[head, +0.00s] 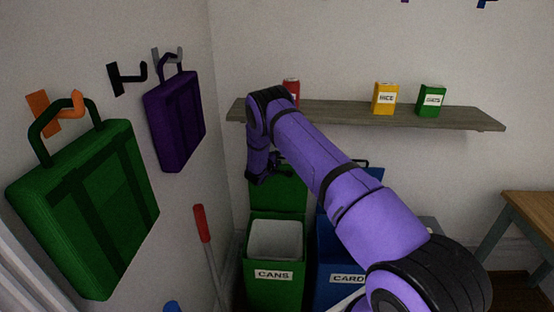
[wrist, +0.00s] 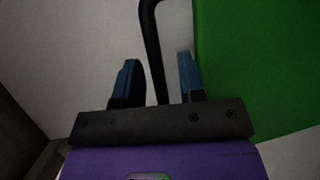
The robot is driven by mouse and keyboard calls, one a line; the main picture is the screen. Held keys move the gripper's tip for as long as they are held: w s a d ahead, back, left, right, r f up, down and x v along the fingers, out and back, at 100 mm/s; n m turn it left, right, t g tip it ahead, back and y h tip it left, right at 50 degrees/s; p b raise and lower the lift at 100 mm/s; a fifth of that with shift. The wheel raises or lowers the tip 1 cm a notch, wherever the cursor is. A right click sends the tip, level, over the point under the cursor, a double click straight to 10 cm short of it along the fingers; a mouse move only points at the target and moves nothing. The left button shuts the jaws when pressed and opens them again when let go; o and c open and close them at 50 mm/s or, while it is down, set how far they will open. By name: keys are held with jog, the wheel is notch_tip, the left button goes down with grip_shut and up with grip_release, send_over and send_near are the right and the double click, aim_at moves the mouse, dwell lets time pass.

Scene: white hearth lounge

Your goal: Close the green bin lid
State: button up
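The green bin (head: 273,285) labelled CANS stands on the floor in the head view. Its lid (head: 280,195) is raised upright behind the open, grey-lined mouth. My gripper (head: 272,172) is at the upper left of the lid. In the wrist view the two blue fingers of my gripper (wrist: 157,60) are apart. A black bar, which looks like the lid's handle (wrist: 152,35), runs between them with a gap on each side. The green lid surface (wrist: 260,70) fills the right of the wrist view. My arm partly covers the lid in the head view.
A blue bin (head: 330,265) labelled CARD stands right beside the green bin, partly behind my arm. A shelf (head: 465,118) with small boxes runs above. Green (head: 85,210) and purple (head: 175,120) bags hang on the left wall. A red-handled stick (head: 202,224) leans left of the bin.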

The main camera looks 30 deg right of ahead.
jog(key=shift+d, duration=0.2)
grip_shut()
jog(key=shift+a, duration=0.1)
